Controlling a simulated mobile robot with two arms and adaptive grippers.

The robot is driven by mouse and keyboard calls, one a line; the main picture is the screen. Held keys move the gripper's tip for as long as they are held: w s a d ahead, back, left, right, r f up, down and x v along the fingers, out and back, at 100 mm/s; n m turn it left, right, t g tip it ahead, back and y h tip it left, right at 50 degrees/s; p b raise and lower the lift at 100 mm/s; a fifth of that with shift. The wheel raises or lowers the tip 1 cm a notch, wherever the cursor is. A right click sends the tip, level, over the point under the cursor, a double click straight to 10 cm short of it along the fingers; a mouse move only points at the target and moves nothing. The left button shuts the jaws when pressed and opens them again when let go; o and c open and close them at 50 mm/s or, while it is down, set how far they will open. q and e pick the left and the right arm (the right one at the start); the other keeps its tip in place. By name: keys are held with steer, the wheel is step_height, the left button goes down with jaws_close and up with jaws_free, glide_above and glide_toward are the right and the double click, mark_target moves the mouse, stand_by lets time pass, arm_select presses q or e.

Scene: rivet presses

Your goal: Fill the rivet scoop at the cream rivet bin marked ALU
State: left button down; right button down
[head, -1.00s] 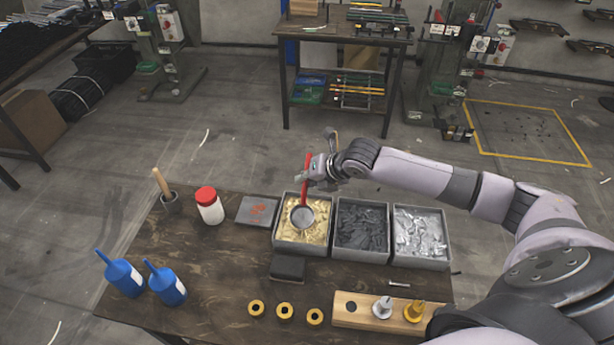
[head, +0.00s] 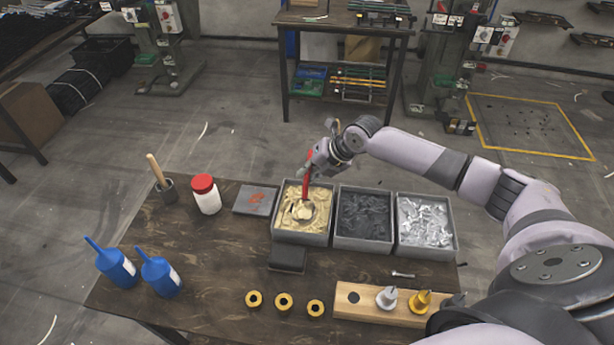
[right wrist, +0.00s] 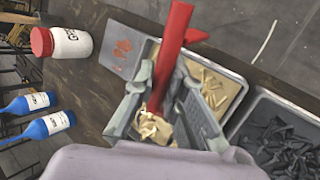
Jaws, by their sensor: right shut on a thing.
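The rivet scoop has a red handle (head: 307,186) and a round bowl (head: 303,211). My right gripper (head: 318,160) is shut on the upper handle and holds it steeply above the cream rivet bin (head: 326,238), a grey box of cream rivets. The bowl is down among the rivets, with cream rivets in it. In the right wrist view the handle (right wrist: 172,50) runs down between the fingers, and cream rivets (right wrist: 152,128) show below them. No ALU mark is readable. My left gripper is not in view.
Bins of dark rivets (head: 364,245) and silver rivets (head: 428,251) stand to the right. A red-capped jar (head: 207,199), a flat grey tray (head: 243,200) and two blue bottles (head: 117,267) are to the left. A wooden block (head: 365,307) is in front.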

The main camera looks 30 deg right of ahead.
step_height(320, 180, up, 3)
steer(key=shift+w+d+f+g+p, duration=0.15)
steer(key=shift+g+p, duration=0.15)
steer(key=shift+p, duration=0.2)
steer(key=shift+w+d+r+m+g+y+p, duration=0.15)
steer(key=shift+w+r+g+y+p, duration=0.1)
steer(key=shift+r, duration=0.45)
steer(key=shift+w+d+r+m+g+y+p, duration=0.15)
steer(key=shift+r+y+p, duration=0.1)
steer(key=shift+r, duration=1.05)
steer(key=shift+a, duration=0.1)
